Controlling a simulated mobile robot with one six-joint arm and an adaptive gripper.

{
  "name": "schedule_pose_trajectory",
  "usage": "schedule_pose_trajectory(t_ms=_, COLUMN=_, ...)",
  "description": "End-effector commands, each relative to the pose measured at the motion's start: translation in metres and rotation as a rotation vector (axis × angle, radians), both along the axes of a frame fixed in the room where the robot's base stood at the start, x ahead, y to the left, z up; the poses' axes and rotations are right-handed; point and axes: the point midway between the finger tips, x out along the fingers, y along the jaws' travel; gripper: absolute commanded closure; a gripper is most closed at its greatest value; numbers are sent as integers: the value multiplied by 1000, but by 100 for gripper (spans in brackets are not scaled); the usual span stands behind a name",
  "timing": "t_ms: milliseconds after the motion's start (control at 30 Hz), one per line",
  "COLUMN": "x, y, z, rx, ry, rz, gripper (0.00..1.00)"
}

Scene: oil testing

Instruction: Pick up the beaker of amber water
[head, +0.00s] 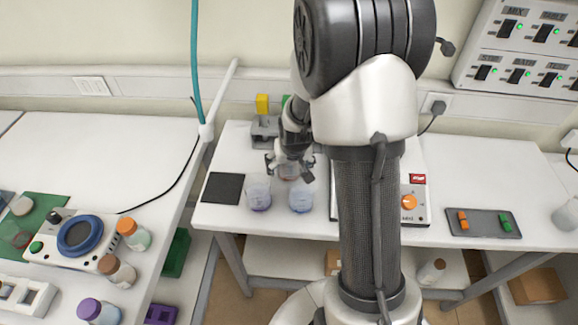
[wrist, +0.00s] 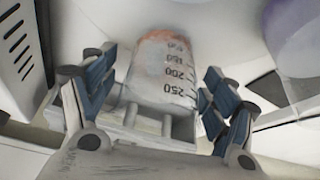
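The beaker of amber water (wrist: 165,70) is a clear beaker with printed volume marks and an orange tint at one end. In the wrist view it lies between the two fingers of my gripper (wrist: 160,75), with small gaps visible on both sides. My gripper looks open around it. In the head view my gripper (head: 290,165) is low over the middle table, at the beaker (head: 289,172) behind two others. There the beaker is partly hidden by the gripper.
A beaker of purple liquid (head: 258,193) and a beaker of blue liquid (head: 301,196) stand close in front of my gripper. A dark square mat (head: 223,188) lies to the left. A grey device (head: 265,128) stands behind. A tray (head: 484,223) lies at right.

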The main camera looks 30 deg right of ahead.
Motion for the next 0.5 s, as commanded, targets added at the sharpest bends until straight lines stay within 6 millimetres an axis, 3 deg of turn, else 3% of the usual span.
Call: schedule_pose_trajectory(t_ms=500, x=0, y=0, z=0, rx=0, ry=0, rz=0, gripper=57)
